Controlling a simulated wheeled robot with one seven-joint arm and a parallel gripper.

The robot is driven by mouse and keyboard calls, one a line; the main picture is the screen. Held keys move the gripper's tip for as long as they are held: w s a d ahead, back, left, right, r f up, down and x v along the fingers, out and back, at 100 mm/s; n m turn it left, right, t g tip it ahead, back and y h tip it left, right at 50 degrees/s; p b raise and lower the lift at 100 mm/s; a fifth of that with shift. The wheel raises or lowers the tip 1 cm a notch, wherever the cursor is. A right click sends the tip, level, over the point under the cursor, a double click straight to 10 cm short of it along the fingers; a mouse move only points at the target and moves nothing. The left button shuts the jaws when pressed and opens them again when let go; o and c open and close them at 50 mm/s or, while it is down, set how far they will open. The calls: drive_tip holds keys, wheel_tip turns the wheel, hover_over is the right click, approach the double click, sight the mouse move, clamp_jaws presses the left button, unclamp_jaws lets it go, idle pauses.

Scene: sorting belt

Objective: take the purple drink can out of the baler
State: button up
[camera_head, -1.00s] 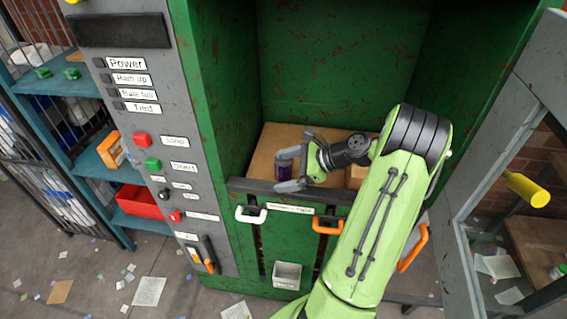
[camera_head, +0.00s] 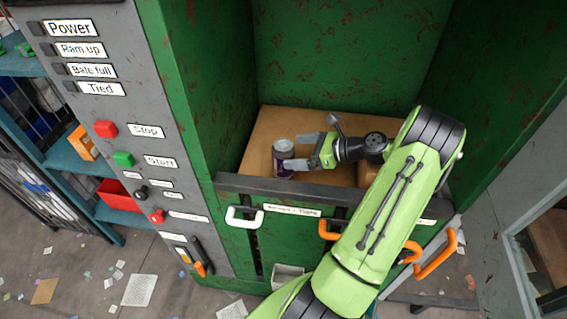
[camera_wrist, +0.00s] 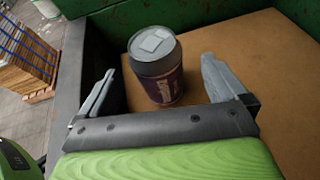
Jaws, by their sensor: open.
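The purple drink can (camera_head: 283,158) stands upright on the brown board inside the green baler (camera_head: 345,55), near its front left. My gripper (camera_head: 305,155) is open beside the can, to its right in the head view. In the wrist view the can (camera_wrist: 156,72) shows a silver top and a purple side with pale lettering. It stands ahead of and between the two spread fingers (camera_wrist: 160,95), with gaps visible on both sides. The can's lower part is clear of the fingers.
A dark front sill (camera_head: 290,190) borders the baler opening, with white and orange handles below. The control panel (camera_head: 120,110) stands to the left. Brown board (camera_head: 262,135) lies free around the can. A pallet stack (camera_wrist: 25,55) shows outside.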

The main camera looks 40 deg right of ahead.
sight(280, 152)
drive_tip(key=b+x, duration=0.1)
drive_tip(key=x, duration=0.5)
drive_tip(key=shift+a+f, duration=0.1)
drive_tip(key=shift+a, duration=0.1)
drive_tip(key=c, duration=1)
drive_tip(key=shift+r, duration=0.2)
drive_tip(key=shift+c, duration=0.2)
